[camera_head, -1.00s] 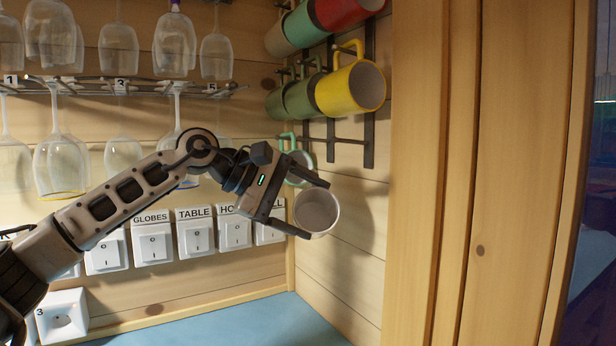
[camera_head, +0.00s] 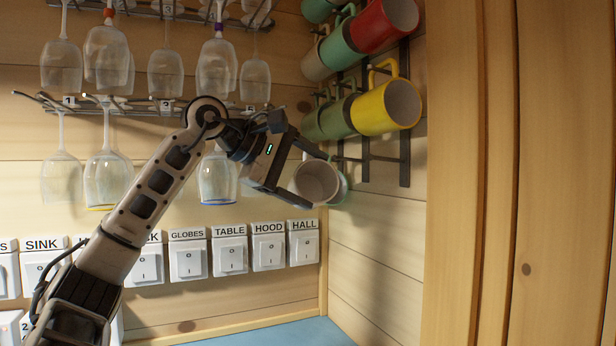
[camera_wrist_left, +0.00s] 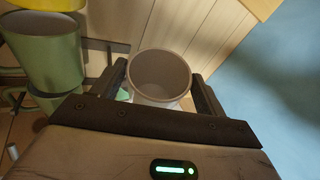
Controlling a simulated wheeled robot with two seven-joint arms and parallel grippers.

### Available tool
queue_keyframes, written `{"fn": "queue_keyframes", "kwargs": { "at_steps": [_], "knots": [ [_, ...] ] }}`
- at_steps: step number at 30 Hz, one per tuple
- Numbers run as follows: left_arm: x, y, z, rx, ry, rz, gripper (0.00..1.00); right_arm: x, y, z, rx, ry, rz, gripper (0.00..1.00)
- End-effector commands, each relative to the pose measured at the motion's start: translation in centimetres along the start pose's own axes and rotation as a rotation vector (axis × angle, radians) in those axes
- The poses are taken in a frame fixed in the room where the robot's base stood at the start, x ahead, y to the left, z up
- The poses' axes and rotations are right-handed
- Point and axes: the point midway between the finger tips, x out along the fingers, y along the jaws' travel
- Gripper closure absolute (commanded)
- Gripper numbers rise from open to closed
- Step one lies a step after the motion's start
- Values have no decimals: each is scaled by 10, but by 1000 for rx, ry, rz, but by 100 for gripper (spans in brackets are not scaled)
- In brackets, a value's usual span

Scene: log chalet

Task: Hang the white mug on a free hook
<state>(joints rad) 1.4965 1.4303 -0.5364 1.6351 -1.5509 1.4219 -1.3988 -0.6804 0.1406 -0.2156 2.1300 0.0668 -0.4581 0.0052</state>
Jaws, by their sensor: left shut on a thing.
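The white mug (camera_head: 316,183) is in my left gripper (camera_head: 318,178), its open mouth facing the head camera. It also shows between the two fingers in the left wrist view (camera_wrist_left: 160,76). Its handle is not visible. The dark metal hook rack (camera_head: 404,150) is on the wall to the upper right. The bottom row's right part, below the yellow mug (camera_head: 388,107), holds no mug. A pale green mug (camera_head: 341,190) is partly hidden behind the white mug; whether they touch I cannot tell. My right gripper is out of view.
A red mug (camera_head: 384,24) and several green mugs hang on the upper rows. Stemmed glasses (camera_head: 217,178) hang to the left, close to my left arm. Labelled switches (camera_head: 268,250) line the wall below. A wooden panel (camera_head: 470,180) stands at right. The blue counter (camera_head: 280,333) looks clear.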

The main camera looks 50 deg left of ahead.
Motion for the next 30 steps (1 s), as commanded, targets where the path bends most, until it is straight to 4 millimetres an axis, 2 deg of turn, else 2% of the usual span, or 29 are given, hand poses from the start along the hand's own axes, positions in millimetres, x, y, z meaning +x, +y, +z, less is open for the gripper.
{"fn": "queue_keyframes", "kwargs": {
  "at_steps": [2,30],
  "knots": [
    [-4,1,0,10,7,9,80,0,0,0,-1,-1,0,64],
    [39,22,8,10,4,8,80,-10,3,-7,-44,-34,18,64]
  ]
}}
